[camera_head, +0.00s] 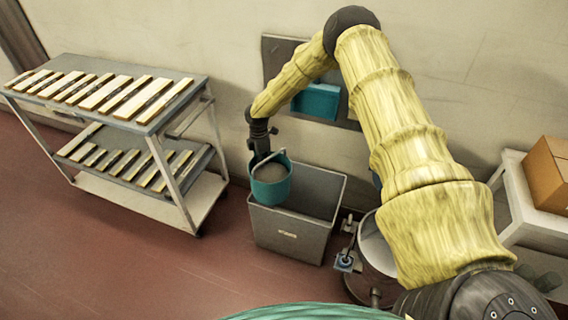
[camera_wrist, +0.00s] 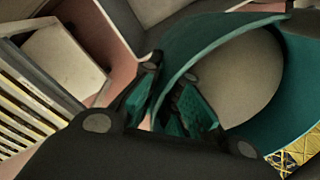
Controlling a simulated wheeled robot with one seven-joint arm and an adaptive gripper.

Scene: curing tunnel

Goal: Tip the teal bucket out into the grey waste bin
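The teal bucket (camera_head: 270,192) hangs from my gripper (camera_head: 264,156) over the left part of the grey waste bin (camera_head: 286,236). It looks close to upright, with grey contents in its mouth. The grey contents (camera_wrist: 240,75) fill most of the bucket's mouth. The bin stands upright on the floor, and the part of its opening that shows looks empty. The bucket hides part of its left rim.
A rack cart (camera_head: 165,120) with several light bars on two shelves stands left of the bin. A round metal drum (camera_head: 376,250) stands close right of it. A white table (camera_head: 525,210) carries a cardboard box (camera_head: 552,170) at right. The red floor in front is clear.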

